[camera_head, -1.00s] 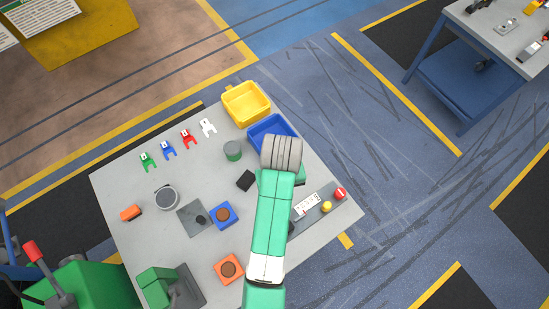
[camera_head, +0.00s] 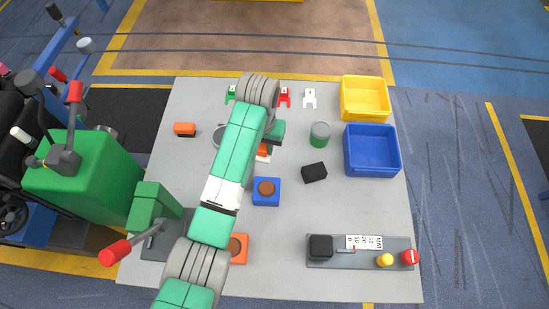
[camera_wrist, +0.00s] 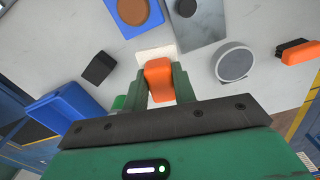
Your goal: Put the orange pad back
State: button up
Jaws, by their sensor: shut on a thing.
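My gripper (camera_wrist: 159,88) is shut on the orange pad (camera_wrist: 159,76), an orange block with a flat cream base at its far end. In the head view the orange pad (camera_head: 262,150) shows only in part, beside my arm. My gripper (camera_head: 265,147) is over the middle of the grey table, with the pad close to the tabletop; I cannot tell whether it touches. A grey plate (camera_wrist: 208,30) with a dark knob lies just beyond the pad in the wrist view. My arm hides that plate in the head view.
A blue square with a brown disc (camera_head: 266,192) and a black block (camera_head: 314,172) are near. Blue (camera_head: 372,175) and yellow (camera_head: 365,118) bins stand right. A round grey disc (camera_wrist: 235,62) and an orange-and-black block (camera_wrist: 297,52) lie right in the wrist view. A gauge strip (camera_head: 330,262) lies in front.

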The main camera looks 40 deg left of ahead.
jog(key=s+a+f+b, duration=0.1)
jog(key=a+f+b, duration=0.1)
jog(key=a, duration=0.2)
jog(key=s+a+f+n+b, duration=0.1)
jog(key=s+a+f+b, duration=0.1)
jog(key=a, duration=0.3)
jog(key=s+a+f+n+b, duration=0.1)
jog(key=s+a+f+b, duration=0.1)
jog(key=a, duration=0.2)
jog(key=shift+s+a+f+b, duration=0.2)
jog(key=shift+f+b, duration=0.1)
jog(key=shift+b, duration=0.1)
jog(key=shift+s+a, duration=0.15)
jog(key=shift+a, duration=0.05)
jog(key=w+d+b, duration=0.1)
jog(key=w+d, duration=0.1)
jog(key=w, duration=0.2)
jog(key=w+d+f+b, duration=0.1)
jog(key=w+d+b, duration=0.1)
jog(key=w+d, duration=0.1)
jog(key=w+d+b, duration=0.2)
jog(key=w, duration=0.4)
jog(key=shift+d+f, duration=0.15)
jog(key=shift+f, duration=0.1)
jog(key=shift+w+d+r+b, duration=0.15)
jog(key=shift+w+d+b, duration=0.05)
jog(key=shift+w+b, duration=0.1)
